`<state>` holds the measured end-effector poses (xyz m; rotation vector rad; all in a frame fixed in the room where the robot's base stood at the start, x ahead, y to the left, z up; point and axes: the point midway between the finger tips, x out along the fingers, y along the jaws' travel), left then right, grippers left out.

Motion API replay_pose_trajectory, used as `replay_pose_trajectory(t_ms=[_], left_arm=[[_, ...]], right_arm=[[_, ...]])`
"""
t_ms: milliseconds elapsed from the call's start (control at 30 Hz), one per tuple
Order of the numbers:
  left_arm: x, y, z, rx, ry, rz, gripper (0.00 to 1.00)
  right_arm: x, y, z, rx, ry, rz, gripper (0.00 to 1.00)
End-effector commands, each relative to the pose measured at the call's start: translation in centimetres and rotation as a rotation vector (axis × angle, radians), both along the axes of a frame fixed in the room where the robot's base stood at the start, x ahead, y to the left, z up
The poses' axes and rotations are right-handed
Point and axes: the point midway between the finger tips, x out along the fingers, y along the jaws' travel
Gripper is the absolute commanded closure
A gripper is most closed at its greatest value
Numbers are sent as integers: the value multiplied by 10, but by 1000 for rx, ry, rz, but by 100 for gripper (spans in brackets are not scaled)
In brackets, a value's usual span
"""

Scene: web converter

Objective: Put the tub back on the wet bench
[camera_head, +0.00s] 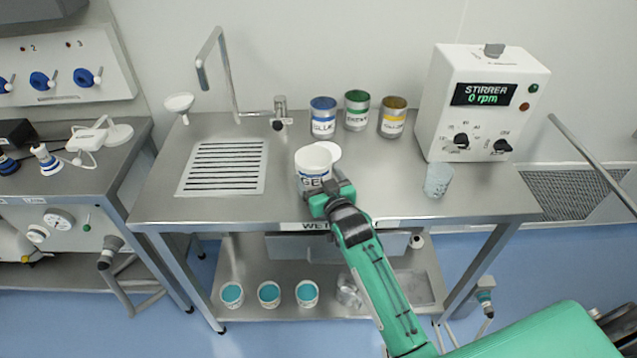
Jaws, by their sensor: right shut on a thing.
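A white tub (312,163) with a blue band and dark lettering is upright at the middle of the wet bench (400,197). My right gripper (328,192) is shut on the tub at its near side. The gripper hides part of the tub's lower front, and I cannot tell whether its base touches the bench top. A white round lid-like disc (329,151) shows just behind the tub. My left gripper is not in view.
Blue (323,118), green (356,110) and yellow (393,117) cans stand behind. A stirrer unit (478,105) and a clear beaker (438,180) are at right. A slotted drain (224,166) lies left. Several teal-filled tubs (269,294) stand on the lower shelf.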

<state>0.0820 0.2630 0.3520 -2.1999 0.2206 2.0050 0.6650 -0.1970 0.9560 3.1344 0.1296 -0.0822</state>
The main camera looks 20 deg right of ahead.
Motion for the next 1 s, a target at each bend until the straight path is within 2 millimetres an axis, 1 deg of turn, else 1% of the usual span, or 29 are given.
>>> replay_pose_trajectory(t_ms=[33, 100, 167, 433, 567, 600, 633, 667, 867, 933, 1000], left_arm=[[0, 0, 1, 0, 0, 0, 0], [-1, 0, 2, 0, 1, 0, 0], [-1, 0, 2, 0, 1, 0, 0], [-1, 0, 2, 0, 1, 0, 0], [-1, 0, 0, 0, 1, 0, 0], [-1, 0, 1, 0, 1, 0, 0], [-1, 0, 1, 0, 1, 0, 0], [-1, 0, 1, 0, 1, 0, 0], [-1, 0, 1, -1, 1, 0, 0], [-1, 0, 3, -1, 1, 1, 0], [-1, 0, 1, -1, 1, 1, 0]], right_arm=[[0, 0, -9, 0, 3, 0, 53], [0, 0, -18, 0, 3, 0, 53], [0, 0, -22, 0, 2, 0, 53], [0, 0, -23, 0, 0, 0, 53], [0, 0, -27, 0, 0, 0, 53], [0, 0, -26, 0, 0, 0, 10], [0, 0, -26, 0, 0, 0, 4], [0, 0, -26, 0, 0, 0, 0], [0, 0, -25, 0, 0, 0, 0], [0, 0, -22, 0, 0, 0, 0], [-5, 0, -24, 0, 1, 0, 0]])
